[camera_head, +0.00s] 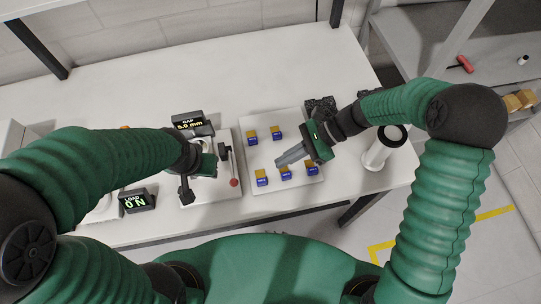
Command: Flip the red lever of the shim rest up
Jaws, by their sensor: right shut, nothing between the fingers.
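The red lever (233,182) shows as a red ball on a thin rod, at the front right of a white fixture plate (215,196). The rod runs from a small black block (224,153) toward the front of the table, so the ball lies low on the near side. My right gripper (278,161) is shut and empty, above the white tray to the right of the lever and apart from it. My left gripper (187,196) is over the fixture plate, left of the lever; its fingers are dark and small, and part of the fixture is hidden by my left arm.
A white tray (258,119) holds several blue and yellow blocks (262,178). A gap display (190,122) stands behind the fixture and a load display (137,200) at the left. A white cylinder (377,155) stands at the right. The back of the table is clear.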

